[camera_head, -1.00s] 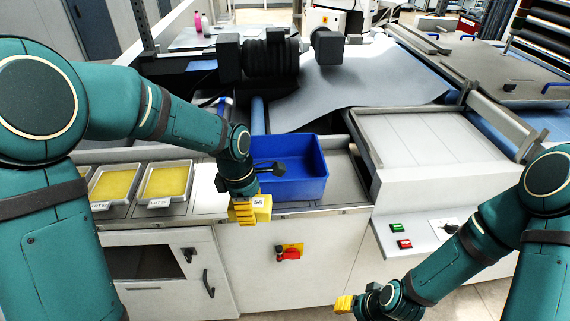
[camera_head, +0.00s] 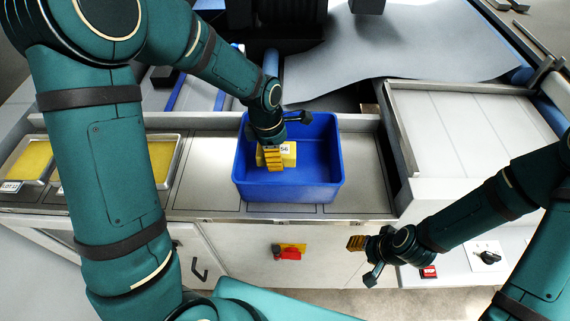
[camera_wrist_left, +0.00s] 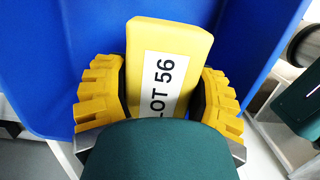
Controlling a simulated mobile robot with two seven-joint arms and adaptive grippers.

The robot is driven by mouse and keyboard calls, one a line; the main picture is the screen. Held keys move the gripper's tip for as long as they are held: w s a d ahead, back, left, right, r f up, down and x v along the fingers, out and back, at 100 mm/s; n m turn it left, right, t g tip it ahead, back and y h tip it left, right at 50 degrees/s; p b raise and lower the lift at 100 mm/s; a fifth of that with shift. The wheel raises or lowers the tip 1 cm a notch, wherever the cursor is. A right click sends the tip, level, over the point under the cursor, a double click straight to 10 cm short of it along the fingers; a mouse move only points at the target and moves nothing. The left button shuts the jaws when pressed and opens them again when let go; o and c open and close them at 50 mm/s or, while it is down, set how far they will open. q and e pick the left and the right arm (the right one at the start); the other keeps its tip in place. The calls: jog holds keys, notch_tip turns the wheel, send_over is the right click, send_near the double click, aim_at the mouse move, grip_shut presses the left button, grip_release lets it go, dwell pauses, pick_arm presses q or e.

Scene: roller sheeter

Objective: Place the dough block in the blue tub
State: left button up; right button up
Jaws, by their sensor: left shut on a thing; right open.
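The dough block (camera_head: 289,152) is yellow with a white label ending in 56. In the left wrist view the dough block (camera_wrist_left: 168,52) shows its label "LOT 56" between the yellow fingers. My left gripper (camera_head: 272,158) is shut on it and holds it inside the outline of the blue tub (camera_head: 290,192). The tub's blue wall (camera_wrist_left: 60,60) fills much of the left wrist view. I cannot tell whether the block touches the tub floor. My right gripper (camera_head: 357,243) is open and empty, in front of the counter, right of the tub.
Trays of yellow dough (camera_head: 32,160) stand on the counter at the left, partly behind my left arm. A red switch (camera_head: 290,252) is on the cabinet front. A grey sheet (camera_head: 400,55) lies behind the tub. A white panel (camera_head: 460,125) stands right of it.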

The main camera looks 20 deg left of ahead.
aim_at(279, 176)
pick_arm(q)
jog(key=shift+f, duration=3.9)
jog(key=shift+f, duration=0.15)
jog(key=o, duration=1.4)
jog(key=shift+c, duration=0.2)
jog(key=r, duration=0.3)
jog(key=a+r, duration=0.1)
jog(key=r, duration=0.7)
jog(key=shift+s+a+r, duration=0.1)
jog(key=shift+s+a, duration=0.1)
jog(key=shift+a, duration=0.1)
jog(key=shift+a+r+p, duration=0.1)
jog(key=shift+r+p, duration=0.2)
jog(key=shift+r, duration=0.2)
